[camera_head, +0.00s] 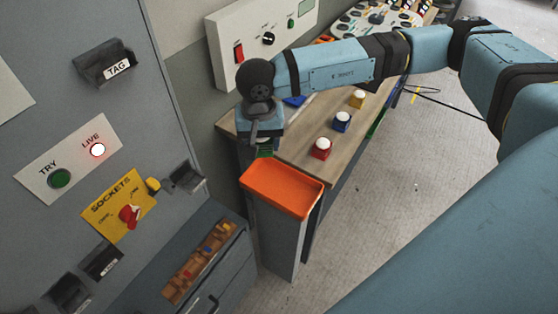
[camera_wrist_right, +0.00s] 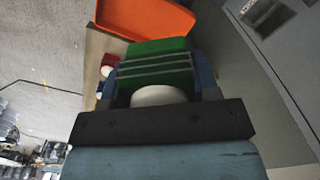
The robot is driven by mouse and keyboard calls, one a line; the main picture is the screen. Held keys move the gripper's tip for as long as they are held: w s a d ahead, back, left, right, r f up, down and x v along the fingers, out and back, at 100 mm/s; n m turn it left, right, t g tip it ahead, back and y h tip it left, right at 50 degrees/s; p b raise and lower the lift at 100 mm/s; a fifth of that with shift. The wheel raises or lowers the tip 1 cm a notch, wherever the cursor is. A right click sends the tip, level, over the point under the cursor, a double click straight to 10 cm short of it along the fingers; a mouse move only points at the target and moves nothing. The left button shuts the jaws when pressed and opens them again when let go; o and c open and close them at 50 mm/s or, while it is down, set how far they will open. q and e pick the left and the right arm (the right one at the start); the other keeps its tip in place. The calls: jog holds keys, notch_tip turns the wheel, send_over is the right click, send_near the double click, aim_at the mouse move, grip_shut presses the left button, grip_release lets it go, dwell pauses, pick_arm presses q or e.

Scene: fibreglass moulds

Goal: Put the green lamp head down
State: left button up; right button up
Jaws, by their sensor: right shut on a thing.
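My right gripper (camera_head: 263,142) points down at the near left end of the wooden bench. It is shut on the green lamp head (camera_head: 265,152), which shows only as a small green piece below the jaws in the head view. In the right wrist view the lamp head (camera_wrist_right: 155,62) is a ribbed green block with a white dome, between the two fingers. It hangs just behind the orange tray (camera_head: 283,188); I cannot tell whether it touches anything. My left gripper is not in view.
On the bench (camera_head: 305,157) stand a red lamp head (camera_head: 321,149), a blue one (camera_head: 342,122) and a yellow one (camera_head: 357,99), each white-topped. A grey panel cabinet (camera_head: 90,150) with a lit LIVE lamp (camera_head: 97,150) stands left. A white switch panel (camera_head: 262,42) is behind.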

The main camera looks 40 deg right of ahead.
jog(key=m, duration=0.1)
jog(key=f+m+b, duration=0.1)
jog(key=shift+w+m, duration=0.2)
jog(key=shift+m, duration=0.1)
jog(key=m+b, duration=0.1)
jog(key=m, duration=0.1)
jog(key=d+m, duration=0.1)
jog(key=m, duration=0.1)
jog(key=f+m+b, duration=0.1)
jog(key=m, duration=0.1)
jog(key=shift+w+d+m+b, duration=0.3)
jog(key=m+b, duration=0.1)
jog(key=m, duration=0.3)
jog(key=m+b, duration=0.1)
jog(key=m, duration=0.1)
jog(key=shift+w+f+m+b, duration=0.3)
jog(key=shift+w+f+b, duration=0.05)
jog(key=d+f+m+b, duration=0.1)
jog(key=m+b, duration=0.2)
jog(key=m, duration=0.4)
jog(key=m+b, duration=0.7)
jog(key=m, duration=1.4)
send_over(281, 188)
notch_tip(281, 188, down, 3)
notch_tip(281, 188, down, 20)
jog(key=shift+r, duration=0.2)
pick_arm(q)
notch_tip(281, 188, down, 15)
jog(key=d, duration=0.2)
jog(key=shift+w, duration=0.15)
